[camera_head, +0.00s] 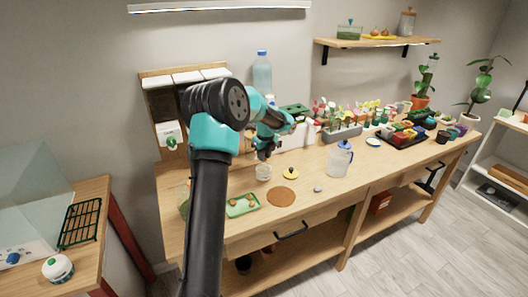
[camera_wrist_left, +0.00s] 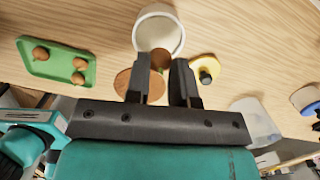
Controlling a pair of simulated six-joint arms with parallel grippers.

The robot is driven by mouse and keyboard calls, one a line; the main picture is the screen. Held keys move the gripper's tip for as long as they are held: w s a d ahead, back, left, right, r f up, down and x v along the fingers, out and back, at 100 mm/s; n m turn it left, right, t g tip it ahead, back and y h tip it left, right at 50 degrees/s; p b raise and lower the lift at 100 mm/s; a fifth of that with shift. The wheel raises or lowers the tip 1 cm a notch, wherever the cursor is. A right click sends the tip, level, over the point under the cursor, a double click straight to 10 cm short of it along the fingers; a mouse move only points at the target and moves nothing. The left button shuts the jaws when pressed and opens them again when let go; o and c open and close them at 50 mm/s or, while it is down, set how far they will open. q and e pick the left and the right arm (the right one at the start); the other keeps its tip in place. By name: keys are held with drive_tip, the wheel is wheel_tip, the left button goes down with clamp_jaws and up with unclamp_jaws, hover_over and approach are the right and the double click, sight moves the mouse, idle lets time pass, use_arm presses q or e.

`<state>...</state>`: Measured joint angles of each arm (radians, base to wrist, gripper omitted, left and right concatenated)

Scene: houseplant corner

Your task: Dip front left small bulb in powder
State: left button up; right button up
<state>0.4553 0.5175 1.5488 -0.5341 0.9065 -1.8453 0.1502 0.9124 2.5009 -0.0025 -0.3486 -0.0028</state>
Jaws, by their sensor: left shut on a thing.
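My left gripper (camera_head: 264,154) is shut on a small brown bulb (camera_wrist_left: 160,58), which shows between and just past the fingertips in the left wrist view (camera_wrist_left: 168,72). The bulb overlaps the near rim of a white round jar (camera_wrist_left: 158,32) with pale powder inside. The jar also stands below the fingers in the head view (camera_head: 263,173). I cannot tell whether the bulb touches the powder. A green tray (camera_head: 243,206) with several remaining bulbs, three of them clear in the wrist view, lies left of the jar. My right gripper is not in view.
A yellow lid with a dark knob (camera_head: 290,174) lies right of the jar. A brown round mat (camera_head: 281,197) is in front, with a small grey stone (camera_head: 318,189) beside it. Potted plants fill the back right.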

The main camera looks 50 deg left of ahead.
sight(264, 171)
use_arm(q)
drive_tip(key=shift+f, duration=1.85)
drive_tip(key=shift+f, duration=0.5)
clamp_jaws()
drive_tip(key=shift+r, duration=0.15)
drive_tip(key=shift+r, duration=3.45)
